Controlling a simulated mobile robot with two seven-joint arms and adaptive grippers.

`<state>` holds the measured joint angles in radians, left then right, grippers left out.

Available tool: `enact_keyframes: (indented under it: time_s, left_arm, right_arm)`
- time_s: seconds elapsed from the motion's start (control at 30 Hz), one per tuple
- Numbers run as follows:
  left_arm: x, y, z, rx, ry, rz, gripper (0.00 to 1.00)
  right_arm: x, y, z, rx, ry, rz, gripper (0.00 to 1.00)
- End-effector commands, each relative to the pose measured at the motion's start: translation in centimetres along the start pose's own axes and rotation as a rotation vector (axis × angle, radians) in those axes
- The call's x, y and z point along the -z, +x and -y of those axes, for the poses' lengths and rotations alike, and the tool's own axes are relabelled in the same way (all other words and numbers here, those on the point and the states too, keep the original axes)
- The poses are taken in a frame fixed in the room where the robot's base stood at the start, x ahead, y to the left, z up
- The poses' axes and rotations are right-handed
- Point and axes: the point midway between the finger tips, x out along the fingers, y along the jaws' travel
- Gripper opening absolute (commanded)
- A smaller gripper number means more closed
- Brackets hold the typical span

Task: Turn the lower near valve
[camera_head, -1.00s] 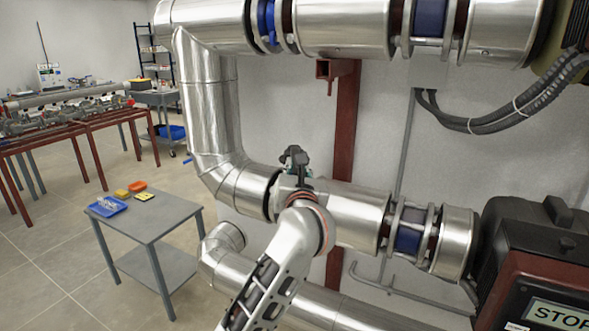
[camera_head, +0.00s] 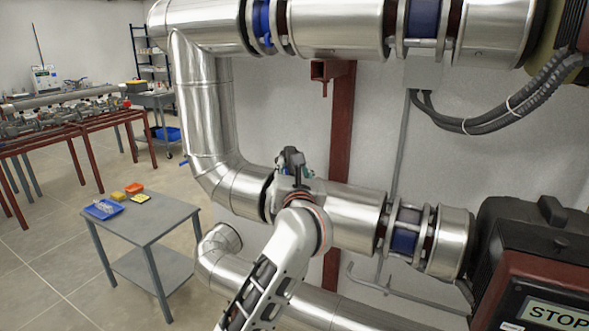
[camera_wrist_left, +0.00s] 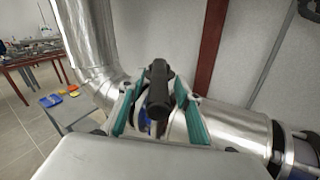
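The lower near valve sits on the lower silver pipe, mostly hidden behind my left gripper in the head view. Its black handle (camera_wrist_left: 158,92) stands upright in the left wrist view, with a little of the blue valve body (camera_wrist_left: 145,125) below it. My left gripper (camera_wrist_left: 160,108) has its teal-padded fingers on either side of the handle, with gaps visible, so it looks open around it. In the head view the left gripper (camera_head: 293,172) is at the valve and the dark handle top (camera_head: 292,157) shows above it. My right gripper is not in view.
A lower pipe (camera_head: 350,210) continues right to a blue-banded flange (camera_head: 404,230) and a black and red machine (camera_head: 545,270). An upper pipe (camera_head: 335,25) with a blue valve (camera_head: 262,20) runs overhead. A grey side table (camera_head: 165,222) stands left; floor around it is clear.

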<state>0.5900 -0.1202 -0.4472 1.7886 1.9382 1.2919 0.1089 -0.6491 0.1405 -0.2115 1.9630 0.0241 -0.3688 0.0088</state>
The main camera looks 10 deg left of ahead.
Motion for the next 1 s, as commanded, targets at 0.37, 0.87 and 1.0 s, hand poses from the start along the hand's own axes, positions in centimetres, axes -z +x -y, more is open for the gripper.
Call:
enact_keyframes:
  time_s: [0.37, 0.87, 1.0]
  left_arm:
    - [-6.0, -0.1, -1.1, 0.002, -0.005, 0.004, 0.34]
    - [-9.8, -0.1, -1.8, 0.003, -0.001, 0.001, 0.34]
    - [-9.7, -0.1, -1.8, 0.003, -0.001, 0.001, 0.31]
  right_arm:
    - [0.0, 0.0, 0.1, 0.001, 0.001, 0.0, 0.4]
    - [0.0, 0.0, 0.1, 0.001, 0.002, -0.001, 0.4]
    - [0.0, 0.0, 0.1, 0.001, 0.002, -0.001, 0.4]
